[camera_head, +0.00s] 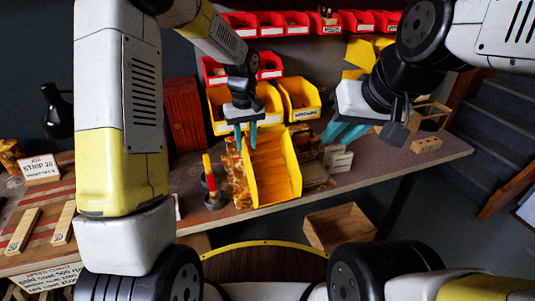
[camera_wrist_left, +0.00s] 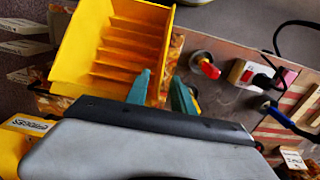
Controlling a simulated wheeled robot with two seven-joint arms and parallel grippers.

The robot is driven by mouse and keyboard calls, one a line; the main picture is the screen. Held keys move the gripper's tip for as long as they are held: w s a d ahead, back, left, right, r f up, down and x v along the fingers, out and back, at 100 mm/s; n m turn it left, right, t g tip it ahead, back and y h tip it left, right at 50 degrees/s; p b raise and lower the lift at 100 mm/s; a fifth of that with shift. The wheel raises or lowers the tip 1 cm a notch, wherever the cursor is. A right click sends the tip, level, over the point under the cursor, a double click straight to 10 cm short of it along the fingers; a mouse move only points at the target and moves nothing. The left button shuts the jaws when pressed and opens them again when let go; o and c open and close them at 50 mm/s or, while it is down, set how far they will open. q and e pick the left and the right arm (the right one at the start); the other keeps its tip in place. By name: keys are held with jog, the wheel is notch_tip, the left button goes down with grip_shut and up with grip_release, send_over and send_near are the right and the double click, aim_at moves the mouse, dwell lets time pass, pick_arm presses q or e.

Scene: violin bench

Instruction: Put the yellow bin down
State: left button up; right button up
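The yellow bin (camera_head: 277,172) is at the front edge of the bench, its ribbed inside facing up. It also fills the upper left of the left wrist view (camera_wrist_left: 125,45). My left gripper (camera_head: 246,136) points down at the bin's left rim in the head view. Its teal fingers (camera_wrist_left: 161,92) are apart, one in front of the bin and one outside its side wall, with the wall's end between them. I see no firm grip. My right gripper (camera_head: 345,131) is to the right of the bin, clear of it; its teal fingers overlap, so their gap is hidden.
Other yellow bins (camera_head: 301,98) and red bins (camera_head: 270,65) stand behind. A red-handled tool (camera_head: 209,176) stands left of the yellow bin and white cards (camera_head: 338,160) stand right. An open wooden box (camera_head: 340,227) is below the bench edge. The bench's right end has bare surface.

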aim_at(247, 152)
pick_arm(q)
notch_tip(247, 152, down, 4)
jog(key=shift+f, duration=0.15)
grip_shut()
dwell(1.4)
